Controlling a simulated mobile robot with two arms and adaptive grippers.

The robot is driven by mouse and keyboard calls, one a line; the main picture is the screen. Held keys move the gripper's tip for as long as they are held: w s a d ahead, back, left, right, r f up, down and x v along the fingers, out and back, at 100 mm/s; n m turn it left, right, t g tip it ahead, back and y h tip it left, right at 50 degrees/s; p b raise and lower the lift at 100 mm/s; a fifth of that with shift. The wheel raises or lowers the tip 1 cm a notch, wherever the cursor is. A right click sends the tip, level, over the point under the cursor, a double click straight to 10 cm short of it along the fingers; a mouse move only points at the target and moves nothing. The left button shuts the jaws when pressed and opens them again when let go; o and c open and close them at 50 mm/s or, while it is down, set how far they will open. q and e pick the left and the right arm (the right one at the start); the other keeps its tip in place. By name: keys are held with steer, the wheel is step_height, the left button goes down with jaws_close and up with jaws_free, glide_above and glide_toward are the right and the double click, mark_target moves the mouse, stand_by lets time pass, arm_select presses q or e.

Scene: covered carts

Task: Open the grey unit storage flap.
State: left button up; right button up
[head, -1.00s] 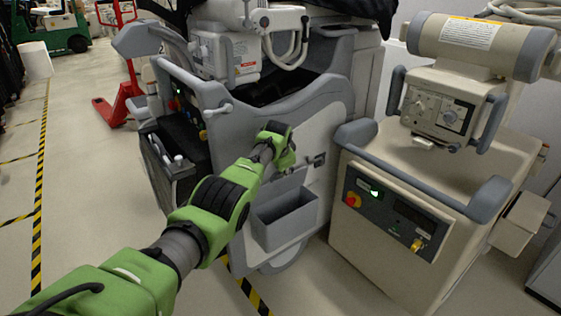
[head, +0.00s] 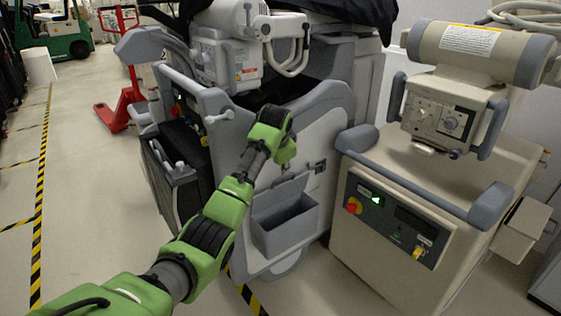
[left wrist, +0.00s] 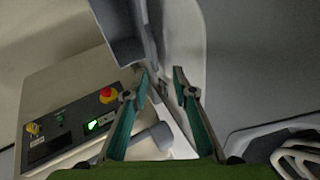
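The grey unit (head: 325,115) stands in the middle of the head view. A grey storage bin (head: 290,231) with an open top is on its front. A grey flap-like panel (head: 284,190) stands up behind the bin's opening, leaning against the unit. My left wrist is in front of the unit, above the panel; its fingers are hidden in the head view. In the left wrist view my left gripper (left wrist: 160,80) is open, with two spread teal fingers and nothing held. A pale panel edge lies beyond the fingertips; I cannot tell whether they touch it. My right gripper is not in view.
A beige cart (head: 385,260) with a control panel stands close to the unit's right side, leaving a narrow gap. A small dark latch (head: 320,166) is on the unit's front. A red pallet jack (head: 118,110) is at the back left.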

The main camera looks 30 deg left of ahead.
arm_select(q)
steer(key=shift+v, duration=0.9)
